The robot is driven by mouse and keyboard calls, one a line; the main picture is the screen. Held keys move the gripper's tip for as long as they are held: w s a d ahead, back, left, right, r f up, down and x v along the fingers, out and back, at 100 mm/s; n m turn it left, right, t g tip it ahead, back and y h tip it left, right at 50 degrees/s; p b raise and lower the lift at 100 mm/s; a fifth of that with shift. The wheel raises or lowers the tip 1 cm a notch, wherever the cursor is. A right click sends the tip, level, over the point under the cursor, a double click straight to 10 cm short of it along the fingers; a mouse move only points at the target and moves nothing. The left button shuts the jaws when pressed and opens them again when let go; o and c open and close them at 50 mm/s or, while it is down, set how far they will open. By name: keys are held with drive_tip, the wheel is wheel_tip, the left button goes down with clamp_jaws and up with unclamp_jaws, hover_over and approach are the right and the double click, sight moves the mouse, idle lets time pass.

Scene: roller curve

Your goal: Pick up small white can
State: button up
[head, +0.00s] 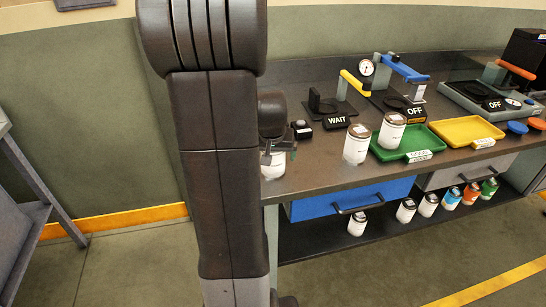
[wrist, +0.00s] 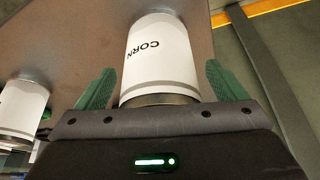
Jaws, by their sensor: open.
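A white can marked CORN (wrist: 160,55) stands on the worktop between the two green fingers of my gripper (wrist: 160,78) in the wrist view. The fingers are open, one on each side, with a gap visible at the right; contact at the left is unclear. In the head view, a white can (head: 273,167) shows at the worktop's left end beneath my gripper, mostly hidden by my arm. Another white can (head: 356,147) stands farther right, and one (head: 391,133) stands on the green tray (head: 412,142).
A WAIT sign (head: 336,121), presses with OFF signs and a yellow tray (head: 466,131) occupy the worktop. Several cans stand on the lower shelf (head: 385,238) below the blue drawer (head: 345,199). In the wrist view, another white can (wrist: 22,108) stands to the left.

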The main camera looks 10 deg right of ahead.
drive_tip(key=shift+w+f, duration=0.1)
drive_tip(key=shift+f, duration=0.25)
drive_tip(key=c, duration=1.3)
